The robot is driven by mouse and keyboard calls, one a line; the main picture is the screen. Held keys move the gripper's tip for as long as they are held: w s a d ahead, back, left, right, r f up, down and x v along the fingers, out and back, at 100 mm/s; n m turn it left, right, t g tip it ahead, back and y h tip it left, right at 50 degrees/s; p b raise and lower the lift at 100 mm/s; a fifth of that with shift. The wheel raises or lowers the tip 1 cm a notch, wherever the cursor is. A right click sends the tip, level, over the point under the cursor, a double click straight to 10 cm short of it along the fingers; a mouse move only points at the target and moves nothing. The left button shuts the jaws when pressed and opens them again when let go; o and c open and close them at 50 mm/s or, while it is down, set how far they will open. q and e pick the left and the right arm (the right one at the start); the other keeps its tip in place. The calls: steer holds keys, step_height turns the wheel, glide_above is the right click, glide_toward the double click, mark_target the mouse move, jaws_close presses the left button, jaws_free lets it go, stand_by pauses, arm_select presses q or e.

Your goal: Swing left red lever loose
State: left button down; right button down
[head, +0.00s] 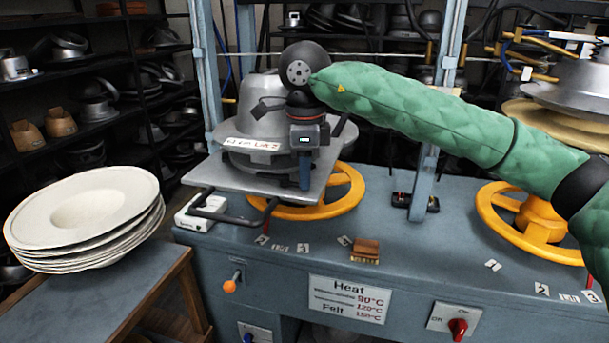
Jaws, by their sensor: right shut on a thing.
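My right gripper (305,180) points down in front of the hat mould, over the right part of the metal plate (215,178). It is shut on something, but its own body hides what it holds. The grey metal hat mould (258,122) stands on the plate, partly hidden by my gripper and wrist. I cannot make out a clearly red lever on the left press. A short lever with an orange knob (230,287) sticks out of the left front panel, apart from my gripper. My left gripper is not in view.
A yellow handwheel (333,194) sits under the plate, and another yellow wheel (535,222) is at the right. Blue posts (205,60) flank the mould. A stack of pale felt hats (85,208) is at the left. A red switch knob (458,329) is on the front panel.

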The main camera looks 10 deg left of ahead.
steer(key=c, duration=1.3)
jaws_free()
steer(key=shift+r, duration=0.65)
step_height(320, 180, up, 6)
steer(key=shift+f+b, duration=0.1)
steer(key=shift+b, duration=0.65)
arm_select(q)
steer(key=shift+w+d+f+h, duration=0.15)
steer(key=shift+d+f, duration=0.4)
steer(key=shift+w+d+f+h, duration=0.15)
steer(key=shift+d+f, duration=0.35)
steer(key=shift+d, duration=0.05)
arm_select(e)
steer(key=shift+r, duration=0.4)
